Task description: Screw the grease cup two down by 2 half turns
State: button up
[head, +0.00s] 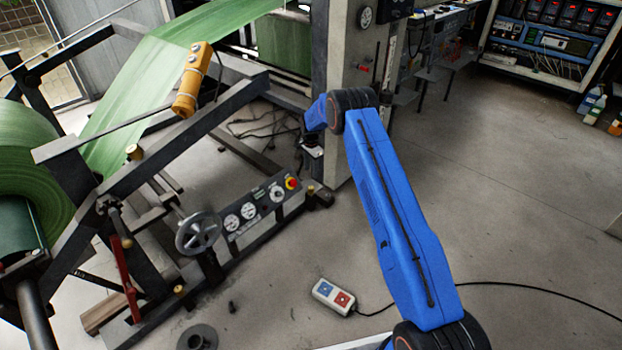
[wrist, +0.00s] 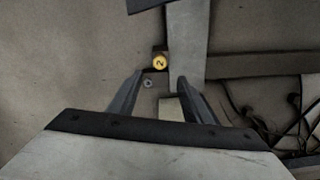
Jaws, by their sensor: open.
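The grease cup two (wrist: 159,62) is a small round yellow-brass cap marked "2" in the wrist view, seated at the edge of a grey metal beam. My gripper (wrist: 160,77) is open, and its two dark fingers point towards the cup from below in the picture. The cup shows just past the fingertips, between their lines. The fingers hold nothing, and I see no contact with the cup. In the head view small brass caps show on the machine frame, one at the left post (head: 134,152) and one low down (head: 180,290); their numbers are not readable.
Black cables (wrist: 285,120) lie on the floor at right in the wrist view. A control panel (head: 265,203) and a handwheel (head: 198,233) sit on the frame in the head view. A pendant (head: 334,296) lies on the floor. The floor at right is largely clear.

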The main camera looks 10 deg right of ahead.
notch_tip(320, 180, up, 6)
send_over(311, 187)
dwell(0.3)
notch_tip(311, 187, down, 18)
jog(key=n, duration=3.5)
jog(key=shift+r+n, duration=0.25)
jog(key=shift+n, duration=0.15)
jog(key=shift+c, duration=0.7)
